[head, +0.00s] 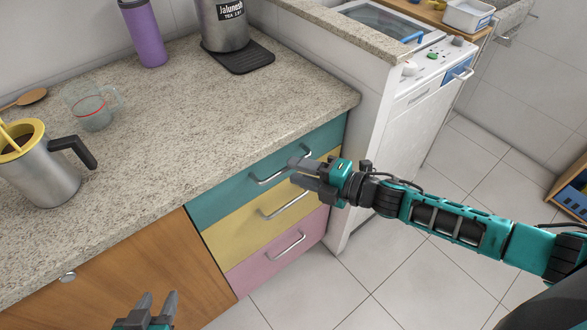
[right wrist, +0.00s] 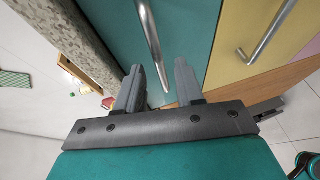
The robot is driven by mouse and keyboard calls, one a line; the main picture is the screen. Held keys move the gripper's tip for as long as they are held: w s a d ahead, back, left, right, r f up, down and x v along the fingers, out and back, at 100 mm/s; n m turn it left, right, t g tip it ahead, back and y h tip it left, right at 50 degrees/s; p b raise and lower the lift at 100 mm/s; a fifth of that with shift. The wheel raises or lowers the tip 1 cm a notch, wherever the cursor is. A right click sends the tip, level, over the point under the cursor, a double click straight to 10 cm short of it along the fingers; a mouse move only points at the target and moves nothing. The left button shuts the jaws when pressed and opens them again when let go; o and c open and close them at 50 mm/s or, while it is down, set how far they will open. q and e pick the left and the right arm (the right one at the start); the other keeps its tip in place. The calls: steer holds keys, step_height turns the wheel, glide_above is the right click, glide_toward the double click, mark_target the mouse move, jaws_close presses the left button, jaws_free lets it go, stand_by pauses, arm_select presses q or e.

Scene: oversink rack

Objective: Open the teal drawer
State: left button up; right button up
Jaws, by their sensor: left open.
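The teal drawer (head: 222,201) is the top front of a three-drawer stack under the counter and looks flush with the fronts below it. Its metal bar handle (head: 268,181) runs along its front. My right gripper (head: 298,172) is at the right end of this handle. In the right wrist view, the right gripper (right wrist: 160,82) has its fingers apart. The handle (right wrist: 150,38) runs down toward the gap between them; I cannot tell whether they touch it. My left gripper (head: 157,303) is open and empty at the bottom edge, in front of the wooden cabinet door.
Below are a yellow drawer (head: 235,219) and a pink drawer (head: 250,274) with similar handles. The speckled counter (head: 180,125) overhangs above. A white appliance (head: 405,120) stands to the right. The tiled floor (head: 345,285) in front is clear.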

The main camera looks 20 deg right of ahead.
steer(key=shift+x, duration=1.05)
jaws_close()
